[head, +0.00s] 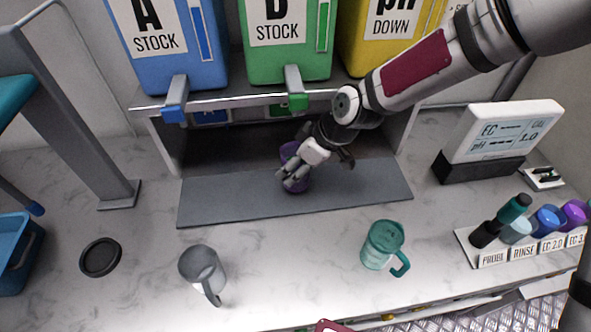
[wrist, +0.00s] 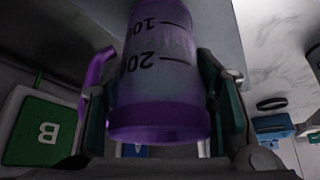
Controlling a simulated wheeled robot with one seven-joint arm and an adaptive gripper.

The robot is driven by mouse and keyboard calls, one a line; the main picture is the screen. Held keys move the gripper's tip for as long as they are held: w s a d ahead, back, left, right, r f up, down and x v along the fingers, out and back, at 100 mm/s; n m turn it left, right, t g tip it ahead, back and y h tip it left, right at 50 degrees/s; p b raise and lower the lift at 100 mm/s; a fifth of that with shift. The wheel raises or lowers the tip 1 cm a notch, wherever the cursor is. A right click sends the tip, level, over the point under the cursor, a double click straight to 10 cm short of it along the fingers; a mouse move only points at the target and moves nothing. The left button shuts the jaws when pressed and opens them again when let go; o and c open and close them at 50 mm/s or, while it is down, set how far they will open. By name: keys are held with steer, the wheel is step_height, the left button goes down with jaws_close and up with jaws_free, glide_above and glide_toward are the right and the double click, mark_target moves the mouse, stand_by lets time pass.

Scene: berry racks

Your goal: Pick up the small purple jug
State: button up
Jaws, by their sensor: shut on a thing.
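The small purple jug (head: 291,152) is at the grey mat under the stock tanks in the head view, mostly hidden behind my gripper (head: 318,166). In the wrist view the purple jug (wrist: 160,75) fills the middle, with dark measuring marks and a purple handle at its left. The fingers of my gripper (wrist: 160,110) are on both sides of it, shut on its body. I cannot tell whether the jug touches the mat.
A grey jug (head: 203,273) and a teal jug (head: 383,246) stand on the counter in front of the grey mat (head: 240,204). A black disc (head: 100,257) lies at left. The blue tank's tap (head: 175,110) and green tank's tap (head: 296,92) overhang the mat. A meter (head: 503,132) stands at right.

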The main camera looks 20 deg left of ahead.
steer(key=s+d+r, duration=0.2)
steer(key=s+d, duration=0.6)
steer(key=s, duration=0.6)
steer(key=w+d+f+m+t, duration=0.1)
steer(key=w+d+m, duration=0.2)
steer(key=w+d, duration=0.1)
steer(key=w+d+m+t+h, duration=0.1)
steer(key=w+d+m+t, duration=0.1)
steer(key=w+d, duration=0.3)
steer(key=w+d+f+m+t+h, duration=0.1)
steer(key=w+d+m, duration=0.3)
steer(key=w, duration=0.3)
steer(key=shift+w+d+f+m, duration=0.1)
steer(key=shift+d+f+m, duration=0.1)
steer(key=shift+f+m, duration=0.15)
steer(key=w+d+m+t+h, duration=0.1)
steer(key=w+d+m, duration=0.3)
steer(key=d, duration=0.4)
steer(key=w+d+m+h, duration=0.3)
steer(key=w+d+m, duration=0.1)
steer(key=d, duration=0.5)
steer(key=shift+w+r+t, duration=0.15)
steer(key=shift+t, duration=0.25)
